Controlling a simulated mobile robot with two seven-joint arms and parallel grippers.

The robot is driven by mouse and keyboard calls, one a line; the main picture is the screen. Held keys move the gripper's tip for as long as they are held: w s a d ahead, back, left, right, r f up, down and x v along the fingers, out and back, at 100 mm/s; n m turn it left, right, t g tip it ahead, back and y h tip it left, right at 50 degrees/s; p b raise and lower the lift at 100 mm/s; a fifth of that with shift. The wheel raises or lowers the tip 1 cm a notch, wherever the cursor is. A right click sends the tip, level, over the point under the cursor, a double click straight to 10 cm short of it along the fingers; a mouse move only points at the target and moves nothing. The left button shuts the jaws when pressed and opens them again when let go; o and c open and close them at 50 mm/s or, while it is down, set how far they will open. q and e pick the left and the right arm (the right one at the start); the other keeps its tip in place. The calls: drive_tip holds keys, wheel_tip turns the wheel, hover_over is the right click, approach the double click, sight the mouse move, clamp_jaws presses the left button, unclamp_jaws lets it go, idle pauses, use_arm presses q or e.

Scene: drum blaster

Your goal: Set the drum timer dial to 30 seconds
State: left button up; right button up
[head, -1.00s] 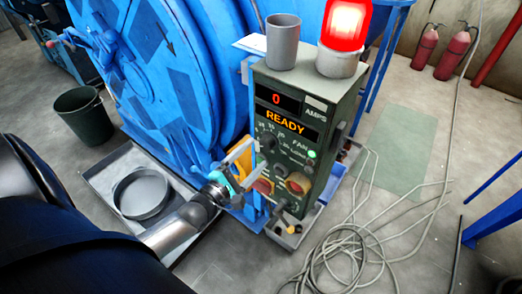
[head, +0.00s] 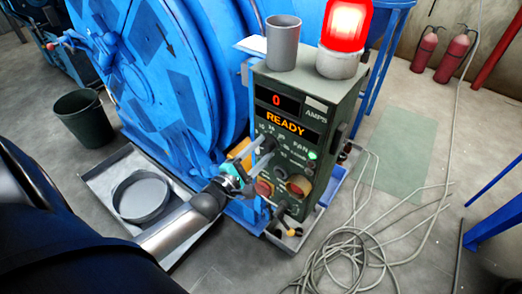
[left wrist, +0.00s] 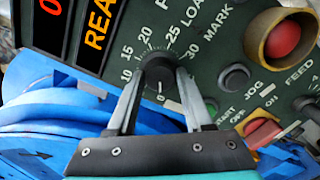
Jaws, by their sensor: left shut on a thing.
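The timer dial (left wrist: 158,70) is a dark round knob on the green control panel. In the left wrist view, printed numbers from 0 to 30 ring it, with 0 at the bottom and 30 at the right. A pale mark on the knob seems to face the 0. My left gripper (left wrist: 160,78) has a finger on either side of the dial and is shut on it. In the head view my left gripper (head: 258,152) reaches the panel's left side and partly hides the dial. My right gripper is not in view.
A red stop button (left wrist: 285,38), a jog button (left wrist: 236,76) and a red-and-yellow switch (left wrist: 262,132) sit near the dial. The control box (head: 310,85) carries a grey cup (head: 283,45) and a lit red beacon (head: 346,25). The blue drum (head: 165,75) stands left; loose cable (head: 350,250) lies right.

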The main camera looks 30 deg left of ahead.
use_arm(q)
clamp_jaws()
